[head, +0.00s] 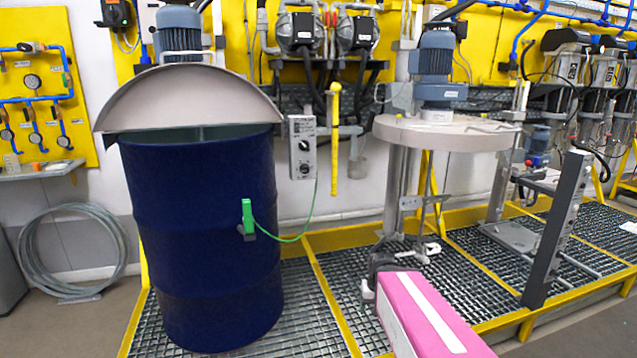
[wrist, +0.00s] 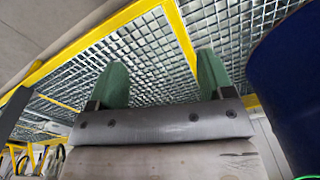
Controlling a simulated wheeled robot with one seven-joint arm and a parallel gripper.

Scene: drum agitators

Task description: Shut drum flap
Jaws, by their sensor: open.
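The dark blue drum (head: 200,230) stands upright on the grating at the left of the head view. Its flap (head: 190,98), a beige half-round plate, stands raised over the drum's top, and the open mouth shows below it. In the wrist view the drum (wrist: 290,80) fills the right edge; the flap is not seen there. My gripper (wrist: 163,78) is open, its two green fingers apart with only grating between them. It is beside the drum and touches nothing that I can see. In the head view I cannot make out the fingers clearly.
A green clamp (head: 248,216) with a green cable sits on the drum's front right side. A second agitator with a round beige lid (head: 445,132) stands to the right. A dark slotted post (head: 557,230) rises farther right. The grating (head: 322,275) right of the drum is clear.

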